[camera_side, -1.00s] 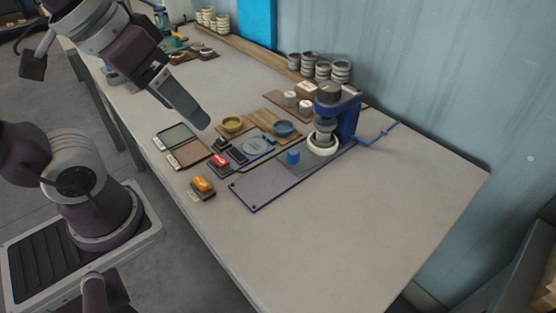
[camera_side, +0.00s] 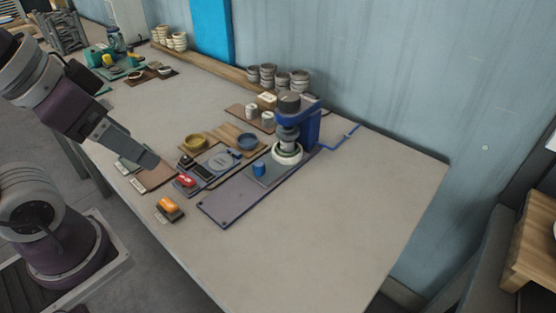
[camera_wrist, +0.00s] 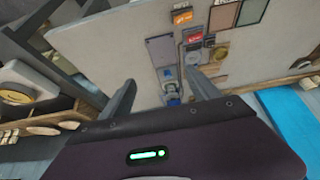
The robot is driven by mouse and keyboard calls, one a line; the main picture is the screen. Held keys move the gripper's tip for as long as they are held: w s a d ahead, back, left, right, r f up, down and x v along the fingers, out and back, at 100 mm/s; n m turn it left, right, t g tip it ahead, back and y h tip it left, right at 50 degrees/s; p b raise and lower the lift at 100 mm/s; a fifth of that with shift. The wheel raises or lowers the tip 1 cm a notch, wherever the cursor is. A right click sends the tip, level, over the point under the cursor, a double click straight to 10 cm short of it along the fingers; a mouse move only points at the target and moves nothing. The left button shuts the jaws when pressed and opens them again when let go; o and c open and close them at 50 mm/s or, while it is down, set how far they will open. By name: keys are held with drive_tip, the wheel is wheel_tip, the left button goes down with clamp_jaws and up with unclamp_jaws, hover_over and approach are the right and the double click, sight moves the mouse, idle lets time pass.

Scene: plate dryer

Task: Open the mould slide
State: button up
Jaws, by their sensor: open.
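The press (camera_side: 292,130) has a blue frame, a grey ram and a pale round base. In front of it a grey slide plate (camera_side: 274,178) with a blue cylindrical knob (camera_side: 259,170) sits on a long purple-grey base plate (camera_side: 225,206). I take this plate with the knob to be the mould slide; it reaches under the press. My gripper (camera_side: 150,162) is open and empty, to the left of the slide and apart from it. In the wrist view the press (camera_wrist: 171,88) and base plate (camera_wrist: 160,48) show between my two spread fingers (camera_wrist: 163,90).
A yellow bowl (camera_side: 195,141) and a blue bowl (camera_side: 247,141) sit behind. The table's right and front are clear.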

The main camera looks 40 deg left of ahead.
drive_tip(key=shift+w, duration=0.2)
drive_tip(key=c, duration=0.3)
drive_tip(key=w, duration=0.2)
drive_tip(key=w+m+g, duration=0.1)
drive_tip(key=w, duration=0.1)
drive_tip(key=w+m, duration=0.1)
drive_tip(key=w, duration=0.1)
drive_tip(key=shift+w+r+g, duration=0.25)
drive_tip(key=shift+r+g, duration=0.05)
drive_tip(key=shift+c, duration=0.8)
drive_tip(key=m+g, duration=0.4)
drive_tip(key=m, duration=0.2)
hover_over(259, 163)
drive_tip(key=f, duration=0.9)
drive_tip(key=s+f, duration=0.1)
drive_tip(key=f, duration=0.4)
drive_tip(key=shift+m, duration=0.5)
drive_tip(key=f, duration=0.6)
drive_tip(key=w+f, duration=0.1)
drive_tip(key=f, duration=0.2)
drive_tip(key=shift+f, duration=0.1)
drive_tip(key=shift+c, duration=0.5)
clamp_jaws()
